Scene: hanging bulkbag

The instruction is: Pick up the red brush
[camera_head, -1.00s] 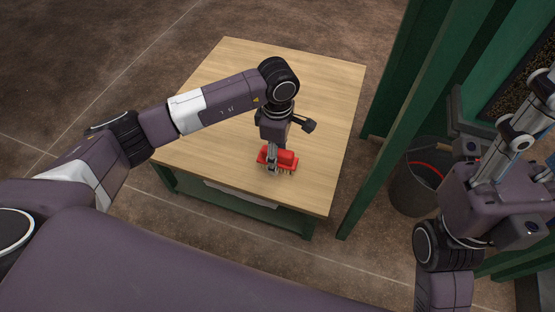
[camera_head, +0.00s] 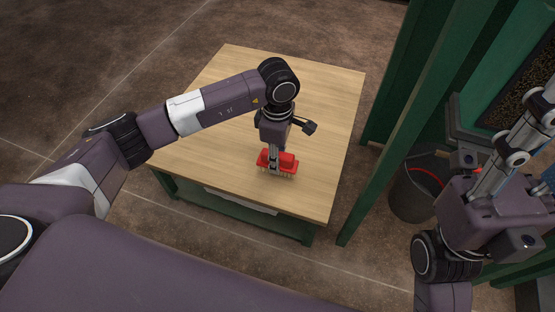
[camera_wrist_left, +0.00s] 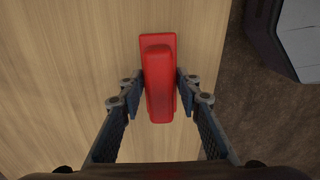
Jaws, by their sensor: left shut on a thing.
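The red brush (camera_head: 287,160) is at the front part of the wooden table top (camera_head: 312,110), bristles down. My left gripper (camera_head: 274,166) points down over it and is shut on it. In the left wrist view the red brush (camera_wrist_left: 158,80) lies between the two fingers of my left gripper (camera_wrist_left: 159,92), which touch its sides. I cannot tell whether the bristles still touch the table. My right gripper (camera_head: 530,125) is at the right edge of the head view, away from the table; its fingertips are not clear.
A dark bucket (camera_head: 408,190) with a red rim line stands on the floor right of the table. A green frame post (camera_head: 400,130) rises between table and bucket. The rest of the table top is clear.

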